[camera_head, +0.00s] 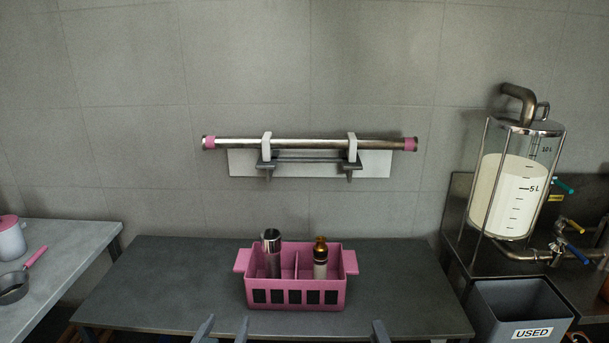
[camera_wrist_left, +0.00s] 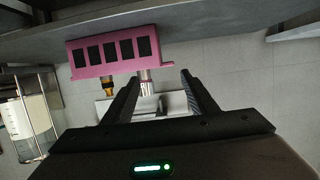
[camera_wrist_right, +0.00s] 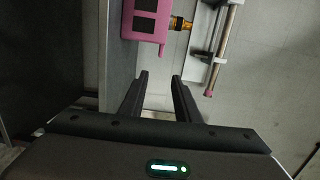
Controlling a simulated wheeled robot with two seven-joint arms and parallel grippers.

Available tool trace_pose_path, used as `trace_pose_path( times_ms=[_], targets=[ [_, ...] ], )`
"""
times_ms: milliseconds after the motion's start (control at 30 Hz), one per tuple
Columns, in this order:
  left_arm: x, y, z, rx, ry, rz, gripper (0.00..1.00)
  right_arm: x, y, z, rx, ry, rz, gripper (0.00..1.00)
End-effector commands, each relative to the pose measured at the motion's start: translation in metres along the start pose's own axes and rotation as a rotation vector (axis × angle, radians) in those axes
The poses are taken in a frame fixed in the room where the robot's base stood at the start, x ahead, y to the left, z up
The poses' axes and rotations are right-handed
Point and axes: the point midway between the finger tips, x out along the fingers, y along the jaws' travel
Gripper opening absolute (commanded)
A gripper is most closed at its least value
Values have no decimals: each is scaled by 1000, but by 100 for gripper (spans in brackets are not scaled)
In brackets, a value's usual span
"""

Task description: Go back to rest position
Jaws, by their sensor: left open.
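My left gripper (camera_head: 224,324) shows at the bottom edge of the head view, in front of the dark table. In the left wrist view its fingers (camera_wrist_left: 160,77) are spread with nothing between them. My right gripper (camera_head: 379,328) shows only as a fingertip at the bottom edge, further right. In the right wrist view its fingers (camera_wrist_right: 160,75) are apart and empty. Both grippers are apart from the pink caddy (camera_head: 297,297), which stands on the table and also shows in both wrist views.
The caddy holds a metal cylinder (camera_head: 272,255) and an amber-topped bottle (camera_head: 320,258). A steel tube (camera_head: 305,143) rests on wall brackets. A tank (camera_head: 514,190) of white liquid stands right, above a grey USED bin (camera_head: 520,305). A side table (camera_head: 60,255) with a pan (camera_head: 14,288) is left.

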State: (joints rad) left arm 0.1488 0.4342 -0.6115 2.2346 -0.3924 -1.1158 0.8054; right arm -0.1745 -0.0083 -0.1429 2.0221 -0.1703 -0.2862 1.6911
Motion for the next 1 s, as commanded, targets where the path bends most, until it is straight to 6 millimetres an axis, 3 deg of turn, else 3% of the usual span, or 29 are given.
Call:
trace_pose_path(
  times_ms=[367,567,667,767,1000],
  targets=[
    [22,3,51,41,-70,21,53,-4,55,8,-144,-26,84,30],
    [37,5,101,73,-133,44,53,-12,106,14,-280,-59,158,30],
    [44,6,136,91,-173,60,53,-20,139,18,-370,-86,204,30],
    [50,7,184,107,-226,81,53,-34,183,23,-486,-129,264,30],
    [35,8,334,127,-369,145,53,-96,309,33,-833,-298,421,30]
  ],
)
